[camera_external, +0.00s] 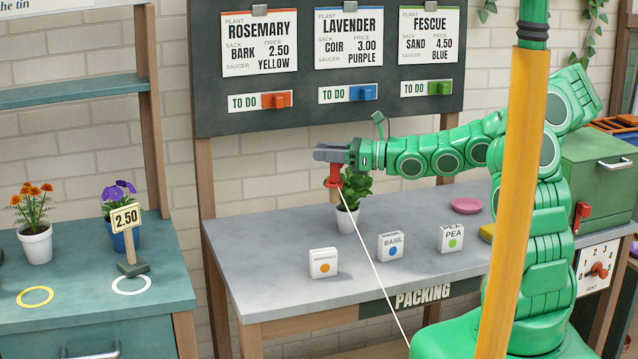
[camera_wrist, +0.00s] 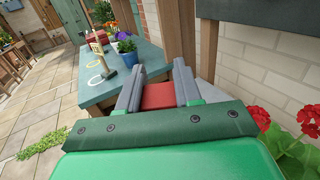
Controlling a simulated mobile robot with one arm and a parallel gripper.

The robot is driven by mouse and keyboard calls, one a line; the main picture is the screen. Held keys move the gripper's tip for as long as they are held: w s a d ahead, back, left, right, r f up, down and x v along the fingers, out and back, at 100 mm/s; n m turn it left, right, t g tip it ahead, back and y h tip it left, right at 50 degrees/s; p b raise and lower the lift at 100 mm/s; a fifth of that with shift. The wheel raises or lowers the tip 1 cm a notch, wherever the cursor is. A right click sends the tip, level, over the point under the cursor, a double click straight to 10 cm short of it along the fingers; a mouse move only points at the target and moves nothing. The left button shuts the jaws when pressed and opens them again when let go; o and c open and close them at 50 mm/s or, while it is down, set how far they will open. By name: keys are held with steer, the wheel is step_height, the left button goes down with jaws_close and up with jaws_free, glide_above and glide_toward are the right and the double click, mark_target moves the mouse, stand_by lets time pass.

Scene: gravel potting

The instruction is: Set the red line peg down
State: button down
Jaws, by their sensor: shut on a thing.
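The red line peg (camera_external: 334,174) is held between the grey fingers of my gripper (camera_external: 328,153), which is shut on it above the grey packing table (camera_external: 270,257). A pale line runs from the peg down to the lower right. In the wrist view the red peg (camera_wrist: 158,96) shows between the two fingers of my gripper (camera_wrist: 160,72). The peg's lower end is just in front of a leafy plant in a white pot (camera_external: 347,222); I cannot tell whether they touch.
Small seed boxes, one with an orange dot (camera_external: 323,263), one marked Basil (camera_external: 391,246) and one marked Pea (camera_external: 451,238), stand along the table. A pink saucer (camera_external: 466,206) lies at the back right. The table's left part is clear. An order board (camera_external: 330,110) stands behind.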

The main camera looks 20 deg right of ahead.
steer(key=s+a+n+g, duration=0.1)
steer(key=s+a+g, duration=0.1)
steer(key=a, duration=0.7)
steer(key=w+a+f, duration=0.5)
steer(key=w+f, duration=0.7)
steer(key=f, duration=0.1)
steer(key=shift+w+a+y, duration=0.2)
steer(key=shift+y, duration=0.1)
stand_by(0.3)
steer(key=shift+f, duration=0.2)
steer(key=c, duration=0.8)
jaws_free()
steer(key=shift+r, duration=0.1)
